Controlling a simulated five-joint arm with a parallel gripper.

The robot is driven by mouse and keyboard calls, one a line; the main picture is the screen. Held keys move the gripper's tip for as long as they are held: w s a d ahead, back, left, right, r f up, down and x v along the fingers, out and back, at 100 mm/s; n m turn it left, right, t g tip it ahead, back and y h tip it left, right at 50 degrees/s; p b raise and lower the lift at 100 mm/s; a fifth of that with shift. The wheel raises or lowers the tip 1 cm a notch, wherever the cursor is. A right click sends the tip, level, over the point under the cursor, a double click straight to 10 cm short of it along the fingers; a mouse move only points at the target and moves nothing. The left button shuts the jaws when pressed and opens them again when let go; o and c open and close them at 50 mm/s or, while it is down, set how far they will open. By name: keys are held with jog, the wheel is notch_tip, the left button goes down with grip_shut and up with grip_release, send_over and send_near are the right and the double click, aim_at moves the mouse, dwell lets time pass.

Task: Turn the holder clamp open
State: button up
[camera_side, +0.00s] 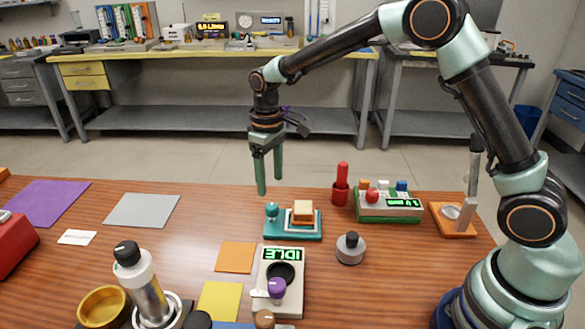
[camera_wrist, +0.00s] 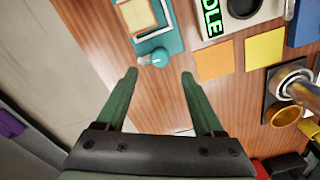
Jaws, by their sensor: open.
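A teal holder (camera_side: 310,237) stands on the wooden table, with a teal knob, which appears to be its clamp (camera_side: 272,211), at its left corner. A tan block (camera_side: 303,210) sits in a white frame on the holder. My gripper (camera_side: 268,178) points down, open and empty, above the knob and clear of it. In the wrist view the knob (camera_wrist: 158,57) lies just beyond the gap between the fingertips of my gripper (camera_wrist: 158,76). The holder also shows there (camera_wrist: 172,38), cut by the top edge.
An IDLE-display device (camera_side: 297,293) with a purple knob stands in front of the holder. A grey knobbed weight (camera_side: 350,250), red cylinder (camera_side: 341,190) and green button box (camera_side: 390,210) are to the right. An orange pad (camera_side: 235,257) and grey pad (camera_side: 142,210) lie left.

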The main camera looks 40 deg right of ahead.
notch_tip(320, 180, up, 5)
jog(key=shift+f, duration=0.1)
dwell(0.4)
jog(key=s+d+r+m+t, duration=0.25)
jog(key=s+d+r, duration=0.25)
jog(key=s+r, duration=0.4)
jog(key=s+d+m+t, duration=0.1)
jog(key=s+d+t, duration=0.2)
jog(key=s, duration=0.7)
jog(key=shift+f, duration=0.25)
jog(key=shift+s, duration=0.1)
